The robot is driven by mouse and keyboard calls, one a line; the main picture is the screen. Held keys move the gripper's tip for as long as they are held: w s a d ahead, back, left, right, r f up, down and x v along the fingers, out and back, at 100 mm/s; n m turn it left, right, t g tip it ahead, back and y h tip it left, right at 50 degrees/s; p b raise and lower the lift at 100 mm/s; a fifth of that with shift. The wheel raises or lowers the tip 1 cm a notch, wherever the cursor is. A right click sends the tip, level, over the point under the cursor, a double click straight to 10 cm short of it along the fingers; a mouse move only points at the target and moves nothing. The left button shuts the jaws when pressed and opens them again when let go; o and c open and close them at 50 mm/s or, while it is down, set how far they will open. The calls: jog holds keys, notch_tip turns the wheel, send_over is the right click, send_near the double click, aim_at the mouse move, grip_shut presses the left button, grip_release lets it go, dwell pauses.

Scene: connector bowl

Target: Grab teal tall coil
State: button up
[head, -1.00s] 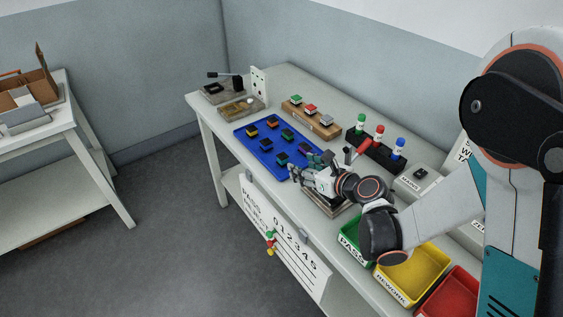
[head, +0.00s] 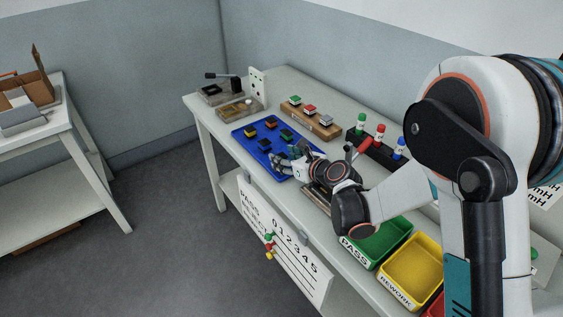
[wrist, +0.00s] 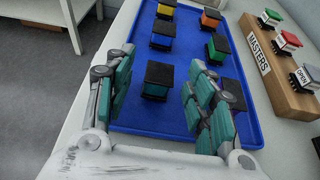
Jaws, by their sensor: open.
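A teal tall coil (wrist: 157,80) with a black top stands upright on the blue tray (wrist: 135,128). In the wrist view it stands between the fingers of my gripper (wrist: 160,95), a little ahead, with visible gaps on both sides. My gripper is open and empty. In the head view my gripper (head: 283,160) reaches low over the near right end of the tray and hides the coil there.
Other black-topped coils stand on the tray, including a green one (wrist: 217,47), an orange one (wrist: 210,18) and a yellow one (wrist: 166,9). A wooden "MASTERS" block (wrist: 275,70) stands to the right. Green (head: 378,245) and yellow bins (head: 412,272) stand nearer.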

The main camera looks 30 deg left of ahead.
grip_shut()
jog(key=shift+r, duration=0.1)
